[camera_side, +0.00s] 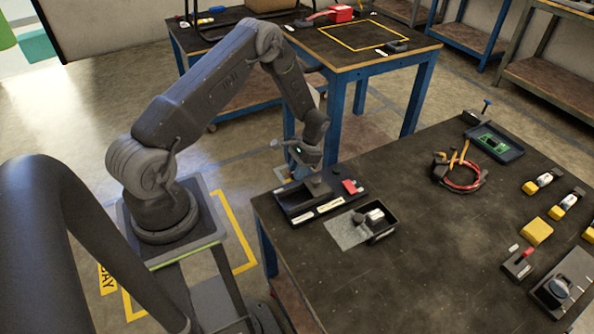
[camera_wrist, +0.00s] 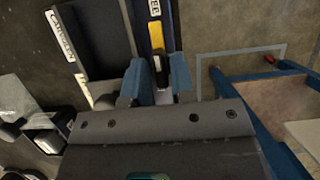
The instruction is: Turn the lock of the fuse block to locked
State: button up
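My gripper (camera_side: 303,158) hangs just past the back-left edge of the dark workbench, beside the black labelled tray (camera_side: 282,197). In the wrist view its two blue fingers (camera_wrist: 159,80) stand apart. A narrow yellow and black piece (camera_wrist: 157,38) shows in line with the gap; I cannot tell whether it lies between the fingers or beyond them. The fuse block and its lock are not clearly identifiable. A grey plate with a round knob (camera_side: 559,288) lies at the bench's lower right, and a small black and red block (camera_side: 518,263) is near it. The knob's setting is unreadable.
Red cable and pliers (camera_side: 461,174), a blue tray (camera_side: 494,143) with a green board, and yellow parts (camera_side: 537,231) lie farther right. The bench's front middle is clear.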

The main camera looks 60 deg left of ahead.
jog(key=shift+f, duration=0.15)
jog(key=shift+c, duration=0.2)
grip_shut()
jog(key=shift+n, duration=0.3)
jog(key=n+h, duration=0.1)
jog(key=n, duration=0.2)
jog(key=shift+a+n+h, duration=0.1)
jog(key=shift+n+h, duration=0.2)
jog(key=n+h, duration=0.1)
jog(key=n, duration=0.2)
jog(key=shift+s+n+t, duration=0.1)
jog(key=shift+n+t, duration=0.3)
jog(key=n+t, duration=0.1)
jog(key=n, duration=0.1)
jog(key=n+h, duration=0.1)
jog(key=n, duration=0.2)
jog(key=shift+t, duration=0.4)
jog(key=shift+s+a+n+t+h, duration=0.15)
jog(key=shift+n+t, duration=0.3)
jog(key=shift+n, duration=0.75)
jog(key=shift+w+d+n+t+h, duration=0.1)
jog(key=shift+n+t+h, duration=0.25)
jog(key=shift+n, duration=0.85)
